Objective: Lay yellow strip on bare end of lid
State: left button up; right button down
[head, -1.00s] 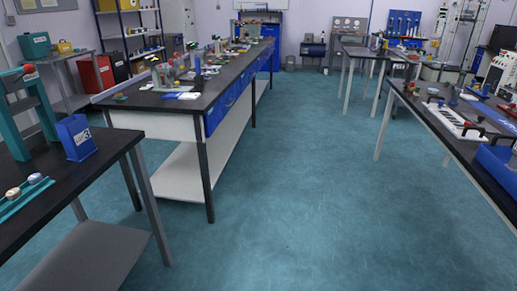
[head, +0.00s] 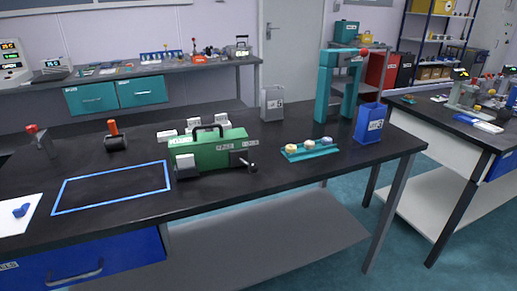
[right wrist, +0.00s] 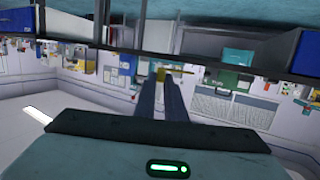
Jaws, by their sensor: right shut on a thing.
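My right gripper (right wrist: 160,80) shows only in the right wrist view, its two dark fingers close together. They are shut on a small yellow piece, the yellow strip (right wrist: 161,74), which shows at the fingertips with a thin part sticking out to the right. No lid with a bare end can be made out for certain. On the black bench in the head view stands a green case (head: 208,150) with a dark handle and several pale blocks around it. My left gripper is in neither current view.
The black bench (head: 310,178) carries a blue outlined rectangle (head: 112,187), a teal tray (head: 310,151) with small round pieces, a teal press frame (head: 325,92), a grey bin (head: 272,103) and a blue bin (head: 370,122). Another bench stands at the right.

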aim_at(234, 134)
jog(key=u, duration=0.2)
jog(key=i, duration=1)
